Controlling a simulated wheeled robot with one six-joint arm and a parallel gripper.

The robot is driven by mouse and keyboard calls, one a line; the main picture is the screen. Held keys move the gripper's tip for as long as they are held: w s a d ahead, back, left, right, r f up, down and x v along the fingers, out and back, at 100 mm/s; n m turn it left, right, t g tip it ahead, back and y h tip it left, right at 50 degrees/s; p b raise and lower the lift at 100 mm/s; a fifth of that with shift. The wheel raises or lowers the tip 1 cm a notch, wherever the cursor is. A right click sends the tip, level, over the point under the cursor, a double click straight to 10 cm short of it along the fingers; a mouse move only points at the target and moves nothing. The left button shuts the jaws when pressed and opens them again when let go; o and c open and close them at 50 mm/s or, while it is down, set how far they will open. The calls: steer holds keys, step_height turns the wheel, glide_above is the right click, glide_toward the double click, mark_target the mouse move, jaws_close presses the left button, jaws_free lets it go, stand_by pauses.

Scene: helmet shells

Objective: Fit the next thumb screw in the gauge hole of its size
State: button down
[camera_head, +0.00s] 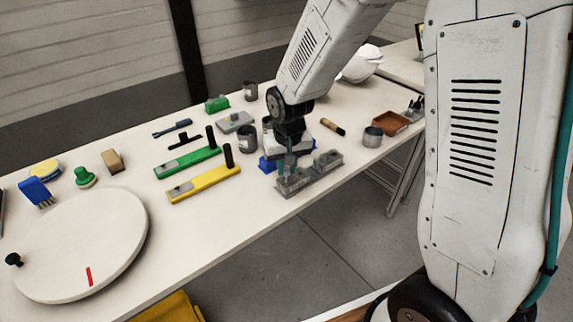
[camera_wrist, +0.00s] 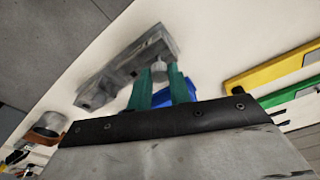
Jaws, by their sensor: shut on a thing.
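My gripper (camera_head: 290,165) points down over the grey gauge blocks near the table's front edge. In the wrist view its two green fingers (camera_wrist: 160,82) are shut on a small light grey thumb screw (camera_wrist: 158,69). The screw's head shows between the fingertips, in front of the nearer grey gauge block (camera_wrist: 150,48). I cannot tell whether the screw touches the block or sits in a hole. The holes are too small or hidden to make out.
A blue object (camera_head: 267,164) lies close behind my gripper. Yellow (camera_head: 205,185) and green (camera_head: 187,163) bars with black posts lie to the left. A grey tin (camera_head: 373,137) and a brown tray (camera_head: 391,123) stand to the right. A large round disc (camera_head: 80,240) fills the left front.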

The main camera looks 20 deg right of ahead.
steer(key=shift+f, duration=1.15)
stand_by(0.4)
steer(key=c, duration=1.2)
jaws_free()
steer(key=shift+r, duration=0.1)
step_height(320, 180, up, 8)
steer(key=s, duration=0.1)
steer(key=shift+f, duration=0.2)
